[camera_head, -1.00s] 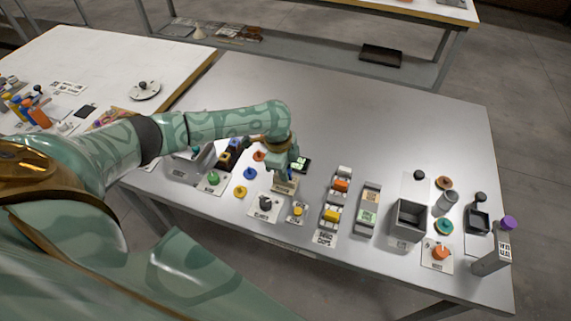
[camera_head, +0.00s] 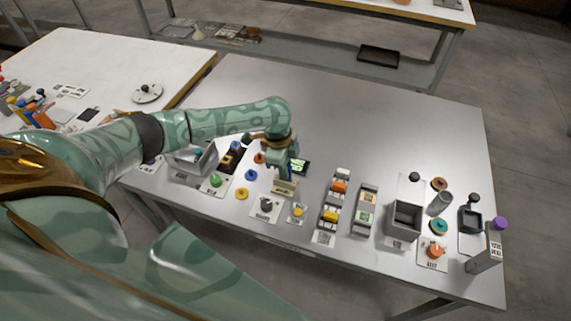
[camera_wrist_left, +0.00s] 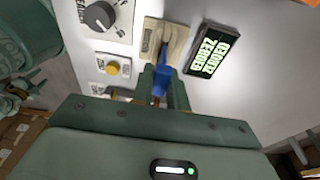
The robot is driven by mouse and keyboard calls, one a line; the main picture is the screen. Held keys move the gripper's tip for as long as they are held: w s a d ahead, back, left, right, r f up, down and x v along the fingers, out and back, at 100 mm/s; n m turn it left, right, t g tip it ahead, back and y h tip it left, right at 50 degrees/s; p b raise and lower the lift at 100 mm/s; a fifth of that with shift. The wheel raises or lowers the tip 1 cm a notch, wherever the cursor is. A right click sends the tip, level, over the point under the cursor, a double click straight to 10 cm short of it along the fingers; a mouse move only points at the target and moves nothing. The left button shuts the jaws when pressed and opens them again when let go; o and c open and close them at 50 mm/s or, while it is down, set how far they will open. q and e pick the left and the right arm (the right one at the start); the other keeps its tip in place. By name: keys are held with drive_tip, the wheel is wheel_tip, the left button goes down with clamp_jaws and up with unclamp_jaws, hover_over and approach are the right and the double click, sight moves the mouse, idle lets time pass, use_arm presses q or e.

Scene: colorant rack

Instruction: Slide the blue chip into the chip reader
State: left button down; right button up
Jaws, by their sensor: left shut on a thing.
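The chip reader is a beige block (camera_head: 285,188) near the front middle of the grey table. It also shows at the top of the left wrist view (camera_wrist_left: 178,36). My left gripper (camera_head: 285,171) is right beside it, on its far side. In the left wrist view my left gripper (camera_wrist_left: 164,82) is shut on the blue chip (camera_wrist_left: 160,80), whose front end is at the reader's slot. The fingers partly cover the chip, and I cannot tell how deep it sits. My right gripper is not in view.
A black display (camera_wrist_left: 213,50) with green lettering lies beside the reader. A dark knob on a white plate (camera_head: 265,206) and a yellow button (camera_head: 298,211) stand close in front. Slotted racks (camera_head: 330,207) and an open grey box (camera_head: 404,220) are to the right. The table's back is clear.

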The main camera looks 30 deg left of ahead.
use_arm(q)
drive_tip(key=shift+f+b, duration=0.65)
drive_tip(key=shift+f, duration=0.75)
drive_tip(key=shift+r+p, duration=1.45)
drive_tip(key=shift+p, duration=0.05)
drive_tip(key=shift+f+b, duration=0.55)
drive_tip(key=shift+f, duration=0.9)
idle(0.4)
drive_tip(key=shift+r, duration=0.15)
